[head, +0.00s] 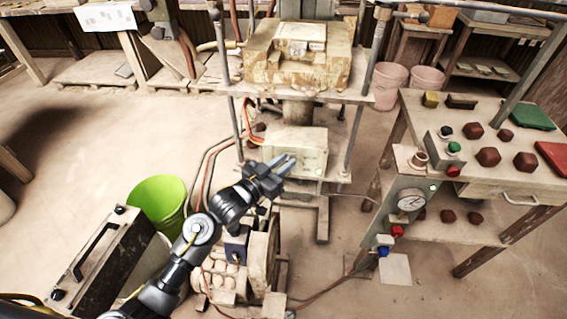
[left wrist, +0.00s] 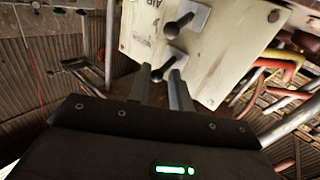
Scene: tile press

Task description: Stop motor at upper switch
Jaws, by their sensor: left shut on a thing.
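A pale control box (head: 300,145) is mounted on the press frame below the press bed. In the left wrist view its panel (left wrist: 215,50) carries two dark toggle levers. One lever (left wrist: 180,25) stands free, beside lettering that seems to read AIR. The other lever (left wrist: 165,69) is the one closer to my fingers. My left gripper (head: 283,167) is at the front of the box, and its fingertips (left wrist: 164,75) are shut on this closer lever. In the head view the levers are hidden or too small to make out. My right gripper is not in view.
A green bucket (head: 158,194) and a dark-sided case (head: 100,262) stand on the floor at left. A dusty motor unit (head: 262,262) is under my left arm. A tile table (head: 480,185) with a gauge (head: 411,200) is at right. Red and yellow hoses run beside the box.

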